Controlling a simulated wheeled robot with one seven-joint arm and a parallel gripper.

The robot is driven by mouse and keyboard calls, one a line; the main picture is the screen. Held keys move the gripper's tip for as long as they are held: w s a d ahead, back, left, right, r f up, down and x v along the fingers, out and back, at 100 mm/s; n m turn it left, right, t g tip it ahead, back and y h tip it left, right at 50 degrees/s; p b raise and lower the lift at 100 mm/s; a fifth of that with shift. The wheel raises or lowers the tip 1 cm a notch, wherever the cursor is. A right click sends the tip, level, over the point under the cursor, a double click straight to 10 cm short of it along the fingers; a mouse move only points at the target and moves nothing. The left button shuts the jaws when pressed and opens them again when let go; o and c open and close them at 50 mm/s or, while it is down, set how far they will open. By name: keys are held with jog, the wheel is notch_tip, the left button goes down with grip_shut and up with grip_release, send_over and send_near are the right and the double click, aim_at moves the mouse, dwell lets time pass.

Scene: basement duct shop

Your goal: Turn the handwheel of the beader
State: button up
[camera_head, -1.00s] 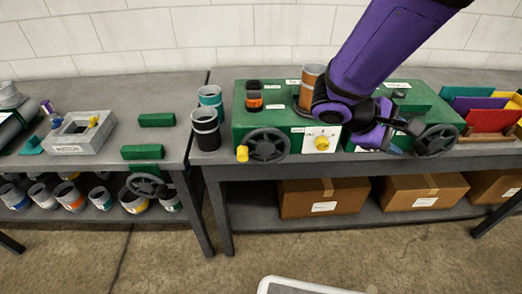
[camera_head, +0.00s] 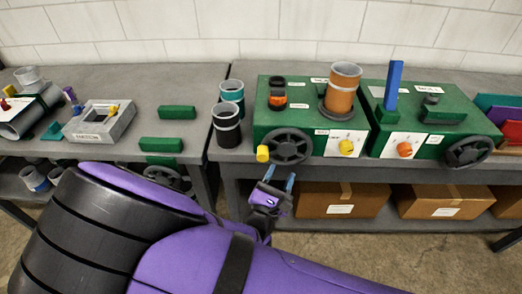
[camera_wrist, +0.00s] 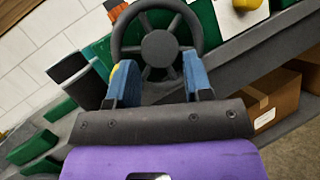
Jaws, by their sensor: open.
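The left green machine (camera_head: 262,115) has a dark handwheel (camera_head: 290,146) on its front, with a yellow handle (camera_head: 262,154) at the wheel's left. The right green machine (camera_head: 377,100) has another dark handwheel (camera_head: 468,151). Their small labels are unreadable, so I cannot tell which is the beader. My gripper (camera_head: 279,178) is open and empty, just below and in front of the left machine's wheel. In the wrist view that handwheel (camera_wrist: 158,47) shows beyond and between the blue fingers (camera_wrist: 159,82). The yellow handle (camera_wrist: 117,74) is partly hidden behind the left finger.
Dark and teal cups (camera_head: 227,126) stand left of the machine. An orange cylinder (camera_head: 342,90) stands on it, and a blue upright piece (camera_head: 393,85) is on the right machine. Cardboard boxes (camera_head: 340,199) sit on the shelf below. The floor in front is open.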

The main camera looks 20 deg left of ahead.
aim_at(262, 159)
jog(key=s+a+f+n+y, duration=0.3)
jog(key=a+f+n+y, duration=0.15)
jog(key=n+y, duration=0.2)
jog(key=shift+m+t, duration=0.3)
jog(key=shift+m, duration=0.25)
jog(key=x, duration=1.1)
jog(key=shift+s+a+r, duration=0.15)
jog(key=shift+r, duration=0.1)
grip_shut()
